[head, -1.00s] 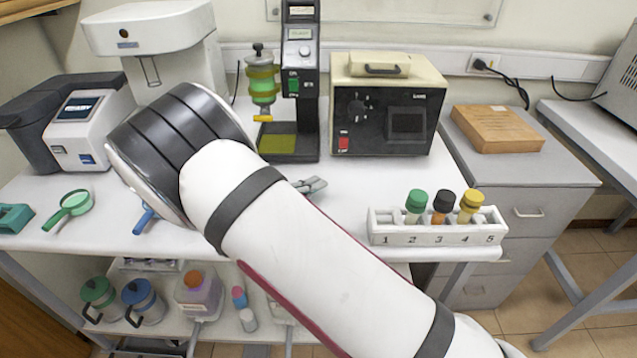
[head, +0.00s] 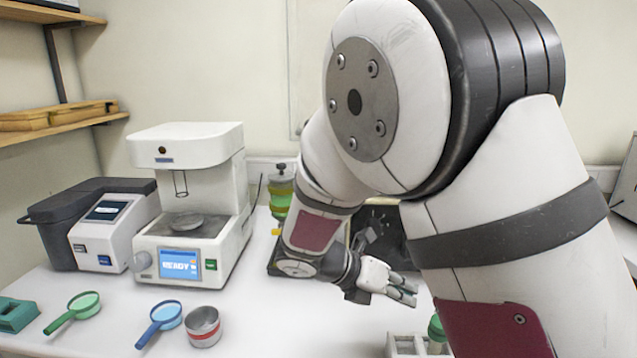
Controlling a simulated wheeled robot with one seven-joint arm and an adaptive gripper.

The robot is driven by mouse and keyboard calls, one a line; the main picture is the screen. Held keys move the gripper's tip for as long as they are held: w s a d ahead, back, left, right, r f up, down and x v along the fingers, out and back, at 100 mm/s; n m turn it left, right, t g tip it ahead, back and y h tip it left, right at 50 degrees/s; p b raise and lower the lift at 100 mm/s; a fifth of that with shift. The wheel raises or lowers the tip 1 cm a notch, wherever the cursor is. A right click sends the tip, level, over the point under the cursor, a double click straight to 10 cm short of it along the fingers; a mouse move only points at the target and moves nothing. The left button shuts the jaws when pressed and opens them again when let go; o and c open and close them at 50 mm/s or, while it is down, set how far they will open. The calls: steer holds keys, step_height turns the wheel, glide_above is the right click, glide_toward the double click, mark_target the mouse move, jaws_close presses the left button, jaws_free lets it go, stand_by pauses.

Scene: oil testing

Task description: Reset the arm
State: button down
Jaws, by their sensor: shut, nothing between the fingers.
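My gripper (head: 404,290) is in the head view, right of centre, above the white table (head: 270,325). It points to the right and down, with its fingers shut and nothing held. My folded arm fills the right half of the view. It hides most of the equipment behind it and most of the numbered tube rack (head: 405,345), of which a corner shows at the bottom with a green-capped tube (head: 436,330).
A white tester (head: 190,215) with a READY screen and a grey-and-white analyzer (head: 100,225) stand at the left. In front are a green magnifier (head: 80,304), a blue-handled magnifier (head: 164,315), a metal cup (head: 203,326) and a teal block (head: 15,313). Wooden shelves (head: 60,118) hang upper left.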

steer(key=s+d+r+m+g+y, duration=0.1)
steer(key=s+d+r+m+y, duration=0.25)
steer(key=s+m, duration=0.35)
steer(key=s+d+r+m+g+y, duration=0.1)
steer(key=s+d+r+m+y, duration=0.2)
steer(key=s+m, duration=0.35)
steer(key=s+a+r+m+t+y, duration=0.1)
steer(key=s+r+m+t+y, duration=0.1)
steer(key=s+m, duration=0.4)
steer(key=s+a+r+m+t+y, duration=0.2)
steer(key=s+m, duration=0.4)
steer(key=m, duration=0.3)
steer(key=shift+a+r, duration=0.25)
steer(key=shift+r, duration=0.25)
steer(key=shift+y, duration=0.25)
